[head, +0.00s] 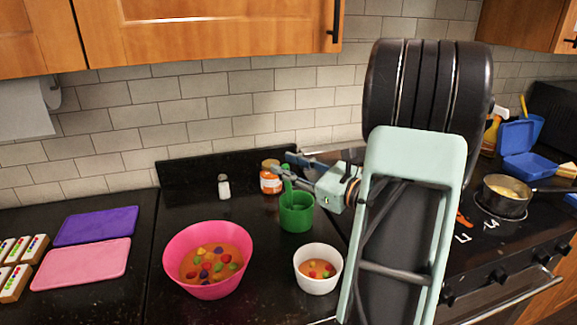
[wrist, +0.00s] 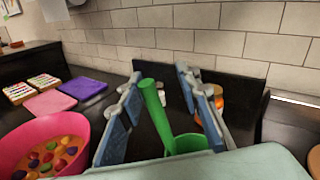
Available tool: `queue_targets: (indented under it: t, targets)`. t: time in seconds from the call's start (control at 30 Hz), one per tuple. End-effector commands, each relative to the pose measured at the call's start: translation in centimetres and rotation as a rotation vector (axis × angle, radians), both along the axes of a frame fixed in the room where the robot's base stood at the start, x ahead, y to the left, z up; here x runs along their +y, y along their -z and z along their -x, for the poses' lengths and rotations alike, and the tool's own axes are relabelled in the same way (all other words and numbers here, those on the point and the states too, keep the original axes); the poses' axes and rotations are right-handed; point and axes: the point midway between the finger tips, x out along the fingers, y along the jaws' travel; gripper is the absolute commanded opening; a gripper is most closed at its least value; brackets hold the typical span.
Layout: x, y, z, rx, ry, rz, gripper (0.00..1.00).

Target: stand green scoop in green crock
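The green crock (head: 297,215) stands on the dark counter behind the two bowls, and its rim shows in the wrist view (wrist: 190,143). The green scoop (head: 287,186) stands in the crock with its handle up and leaning left. Its handle also shows in the wrist view (wrist: 155,105); its lower end is hidden. My gripper (head: 287,169) is above the crock. In the wrist view its fingers (wrist: 160,75) are spread on either side of the handle, with gaps on both sides, so it is open and holds nothing.
A pink bowl (head: 185,236) and a white bowl (head: 303,283) with colored pieces stand in front. A salt shaker (head: 224,188) and an orange-labelled jar (head: 268,180) stand behind, near the black backsplash. Purple (head: 95,227) and pink boards (head: 80,265) lie left. The stove with a pot (head: 504,202) is right.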

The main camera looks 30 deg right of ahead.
Motion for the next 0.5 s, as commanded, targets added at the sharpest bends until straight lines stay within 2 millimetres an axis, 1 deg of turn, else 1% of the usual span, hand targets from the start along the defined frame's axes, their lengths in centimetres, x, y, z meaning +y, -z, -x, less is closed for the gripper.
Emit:
queue_targets:
  t: [0.13, 0.23, 0.5]
  targets:
    - [-0.2, 0.0, 0.5, 0.000, 0.002, 0.000, 0.31]
    - [-0.6, 0.0, 1.7, 0.001, 0.003, 0.000, 0.31]
    - [-2.4, -0.1, 7.2, 0.000, 0.004, -0.001, 0.31]
